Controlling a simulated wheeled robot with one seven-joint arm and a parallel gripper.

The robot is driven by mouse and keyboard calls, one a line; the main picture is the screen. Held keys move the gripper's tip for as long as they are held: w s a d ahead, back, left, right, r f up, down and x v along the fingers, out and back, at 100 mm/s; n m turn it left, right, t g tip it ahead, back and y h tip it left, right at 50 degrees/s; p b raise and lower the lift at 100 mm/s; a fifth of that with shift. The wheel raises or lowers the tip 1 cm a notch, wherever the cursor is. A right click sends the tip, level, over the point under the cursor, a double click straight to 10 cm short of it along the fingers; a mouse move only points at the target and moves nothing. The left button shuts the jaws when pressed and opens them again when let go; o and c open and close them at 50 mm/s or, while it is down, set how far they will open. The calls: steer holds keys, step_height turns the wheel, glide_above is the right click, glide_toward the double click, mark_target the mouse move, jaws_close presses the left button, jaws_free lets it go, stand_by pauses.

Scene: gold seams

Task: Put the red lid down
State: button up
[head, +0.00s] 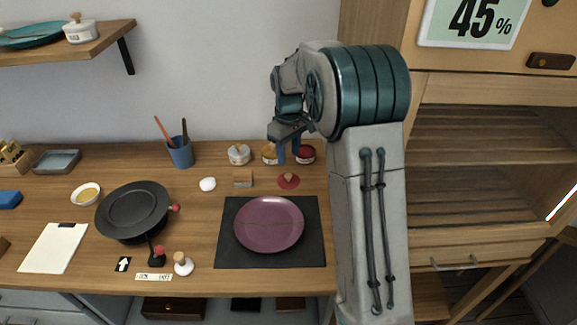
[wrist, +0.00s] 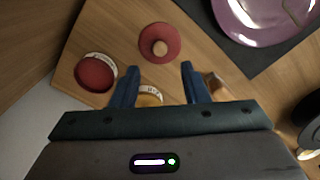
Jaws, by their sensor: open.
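The red lid (head: 288,181), a flat disc with a pale wooden knob, lies on the wooden counter behind the dark mat. It also shows in the wrist view (wrist: 159,43), beyond my fingertips and apart from them. My gripper (head: 288,154) is open and empty, above the counter just behind the lid. In the wrist view its two blue fingers (wrist: 158,70) are spread, with a small pot of yellow contents (wrist: 149,97) partly hidden between and below them. A small pot with red contents (head: 305,155) stands open to the right of the yellow one.
A plum plate (head: 268,224) with a gold seam lies on the dark mat (head: 230,255) in front of the lid. A wooden block (head: 243,178) and a white lidded pot (head: 239,154) stand left of the lid. A black pan (head: 133,211) is farther left.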

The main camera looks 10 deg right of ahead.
steer(key=s+r+m+t, duration=0.25)
steer(key=s+r, duration=0.65)
steer(key=s, duration=0.6)
steer(key=s+f+m, duration=0.3)
steer(key=s+m, duration=0.1)
steer(key=s, duration=1)
steer(key=shift+s, duration=0.35)
steer(key=shift+m+t, duration=0.25)
